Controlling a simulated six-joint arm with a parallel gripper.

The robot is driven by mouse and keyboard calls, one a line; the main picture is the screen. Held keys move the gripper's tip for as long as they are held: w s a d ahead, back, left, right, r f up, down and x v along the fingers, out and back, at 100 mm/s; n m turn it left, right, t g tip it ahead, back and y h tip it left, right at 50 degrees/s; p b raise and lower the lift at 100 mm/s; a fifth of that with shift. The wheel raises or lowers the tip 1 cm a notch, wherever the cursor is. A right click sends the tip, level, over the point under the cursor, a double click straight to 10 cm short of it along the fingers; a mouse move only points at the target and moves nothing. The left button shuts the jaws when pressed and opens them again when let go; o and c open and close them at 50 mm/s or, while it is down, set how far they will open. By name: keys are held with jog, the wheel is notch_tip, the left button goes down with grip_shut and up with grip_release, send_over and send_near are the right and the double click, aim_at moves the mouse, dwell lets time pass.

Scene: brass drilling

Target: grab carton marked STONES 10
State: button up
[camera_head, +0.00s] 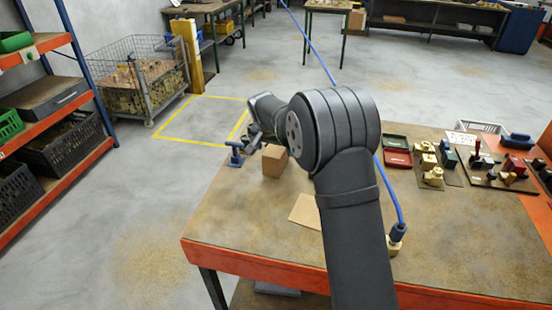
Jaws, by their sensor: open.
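A small brown carton (274,161) stands upright near the far left edge of the workbench (240,220). No marking on it is readable from here, so I cannot tell if it says STONES 10. My gripper (252,142) is open, above and to the left of the carton in the picture. It looks apart from the carton, though the arm partly crowds the view and the exact gap is unclear. My forearm hides part of the bench to the right of the carton.
A blue fixture (235,154) stands on the bench just left of the carton. A flat tan sheet (306,211) lies nearer. Brass parts and red and green trays (397,150) fill the right side.

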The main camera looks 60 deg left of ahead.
jog(key=shift+x, duration=3.05)
jog(key=c, duration=1.2)
jog(key=shift+r, duration=0.1)
jog(key=shift+c, duration=1.2)
